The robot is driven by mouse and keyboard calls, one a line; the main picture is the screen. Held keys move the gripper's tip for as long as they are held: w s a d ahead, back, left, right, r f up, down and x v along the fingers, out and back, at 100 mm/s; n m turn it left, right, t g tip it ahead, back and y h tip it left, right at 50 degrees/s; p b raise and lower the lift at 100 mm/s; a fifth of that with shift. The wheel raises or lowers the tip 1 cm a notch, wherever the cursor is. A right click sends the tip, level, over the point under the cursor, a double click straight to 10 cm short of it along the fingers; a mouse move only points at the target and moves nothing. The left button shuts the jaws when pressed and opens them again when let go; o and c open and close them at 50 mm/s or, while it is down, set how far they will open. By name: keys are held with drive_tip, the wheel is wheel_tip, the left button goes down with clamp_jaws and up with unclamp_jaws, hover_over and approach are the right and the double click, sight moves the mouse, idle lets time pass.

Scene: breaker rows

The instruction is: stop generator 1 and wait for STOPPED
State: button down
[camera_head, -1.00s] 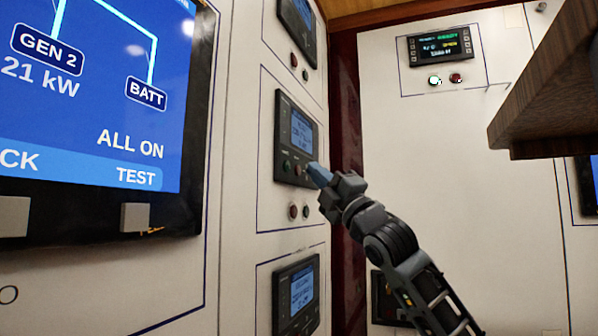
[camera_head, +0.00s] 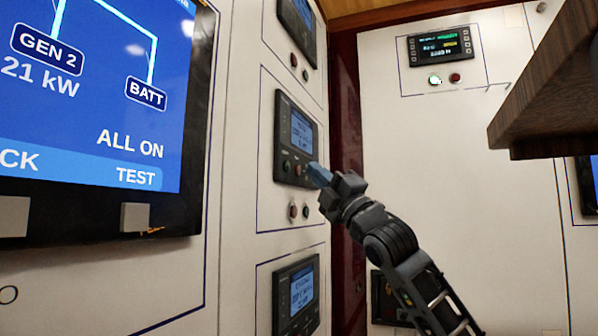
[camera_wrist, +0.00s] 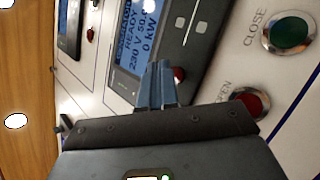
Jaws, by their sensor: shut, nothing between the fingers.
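A dark controller (camera_head: 296,139) with a lit blue screen is on the wall panel in the middle of the head view. In the wrist view its screen (camera_wrist: 146,45) appears to read READY, 230 V and 0 kW; its top line is too blurred to read. A small red button (camera_wrist: 179,75) on its face is beside my fingertips. My gripper (camera_head: 316,172) is shut and empty, with blue fingers at the controller's lower right; they also show in the wrist view (camera_wrist: 160,72). I cannot tell whether they touch the controller. No generator number is readable on it.
Below the controller are a green CLOSE button (camera_wrist: 289,31) and a red OPEN button (camera_wrist: 251,102). Another controller (camera_head: 296,297) is below. A large blue display (camera_head: 95,95) fills the left. A wooden ledge (camera_head: 550,90) juts in at upper right. A small meter (camera_head: 440,46) is on the right wall.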

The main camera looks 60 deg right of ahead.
idle(0.4)
drive_tip(key=shift+w+h+b, duration=0.3)
drive_tip(key=shift+w+b, duration=0.05)
drive_tip(key=shift+w, duration=0.1)
drive_tip(key=shift+w+a, duration=0.1)
drive_tip(key=shift+w, duration=0.3)
idle(0.7)
drive_tip(key=shift+s+b, duration=0.15)
drive_tip(key=shift+b, duration=0.15)
drive_tip(key=shift+s+b, duration=0.5)
drive_tip(key=shift+s, duration=0.2)
drive_tip(key=shift+s, duration=0.1)
drive_tip(key=s+b, duration=0.2)
drive_tip(key=s, duration=0.2)
drive_tip(key=shift+s+d+b, duration=0.25)
drive_tip(key=shift+s+b, duration=0.15)
